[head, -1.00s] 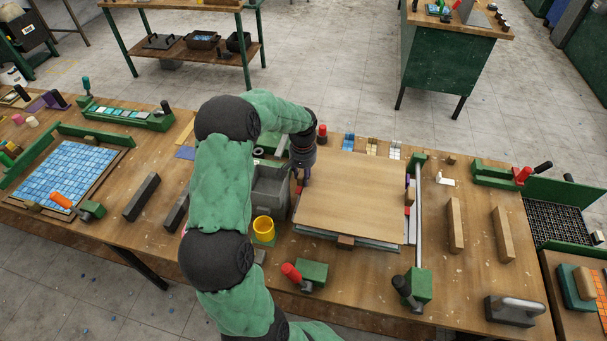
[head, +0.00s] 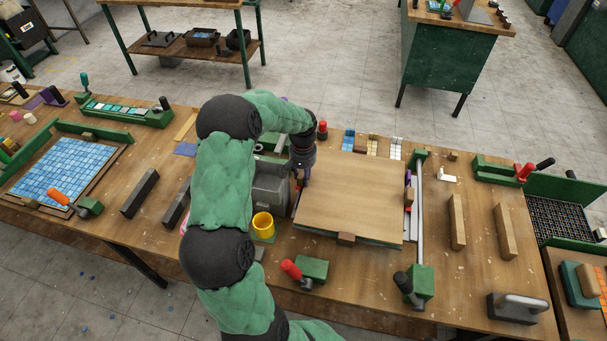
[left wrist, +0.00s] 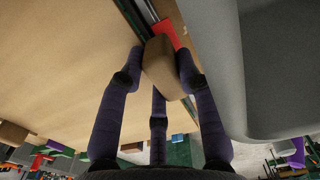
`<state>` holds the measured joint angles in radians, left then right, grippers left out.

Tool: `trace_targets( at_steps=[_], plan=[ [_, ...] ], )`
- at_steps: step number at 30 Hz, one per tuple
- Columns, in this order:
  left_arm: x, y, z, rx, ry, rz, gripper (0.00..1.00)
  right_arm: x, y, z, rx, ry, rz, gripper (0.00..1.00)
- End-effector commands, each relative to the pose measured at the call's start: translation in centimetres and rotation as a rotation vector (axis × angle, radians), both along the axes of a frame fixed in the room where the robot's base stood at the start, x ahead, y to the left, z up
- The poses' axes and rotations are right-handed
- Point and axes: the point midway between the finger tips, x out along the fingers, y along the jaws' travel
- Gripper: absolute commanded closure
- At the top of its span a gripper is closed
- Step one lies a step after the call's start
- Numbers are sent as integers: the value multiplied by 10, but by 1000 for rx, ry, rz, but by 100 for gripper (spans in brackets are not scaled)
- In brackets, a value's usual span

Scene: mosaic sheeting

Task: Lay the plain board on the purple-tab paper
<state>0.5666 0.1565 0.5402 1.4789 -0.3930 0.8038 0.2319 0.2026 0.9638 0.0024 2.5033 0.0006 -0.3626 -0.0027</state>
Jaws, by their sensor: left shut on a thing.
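The plain board (head: 350,195) is a flat tan wooden sheet over a stack by the grey bin. Its block grip (left wrist: 160,65) is between the fingers of my left gripper (left wrist: 160,60), which is shut on it at the board's left edge. In the head view my left gripper (head: 302,178) shows at that edge, partly hidden by its own wrist. Another block grip (head: 346,239) sits at the front edge. A purple tab (head: 408,178) shows at the right edge; the board hides most of the paper. I cannot tell whether the board touches the stack. My right gripper is out of view.
The grey bin (head: 270,185) stands close left of the board, with a yellow cup (head: 263,223) in front. A metal rail (head: 420,205) runs along the right side. A red-handled green clamp (head: 312,269) is in front. Two wooden bars (head: 457,222) lie farther right.

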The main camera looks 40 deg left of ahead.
Motion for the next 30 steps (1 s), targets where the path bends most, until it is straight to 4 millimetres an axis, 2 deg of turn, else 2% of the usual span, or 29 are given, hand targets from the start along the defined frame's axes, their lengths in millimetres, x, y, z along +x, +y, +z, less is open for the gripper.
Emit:
trace_targets(
  at_steps=[24,25,27,30],
  plan=[
    [1,1,-4,1,-3,1,100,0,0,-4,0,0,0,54],
    [1,1,-3,1,-3,1,57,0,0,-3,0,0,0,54],
    [1,0,-3,1,-3,1,38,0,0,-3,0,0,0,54],
    [1,0,-3,0,-2,1,38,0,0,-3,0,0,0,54]
  ],
)
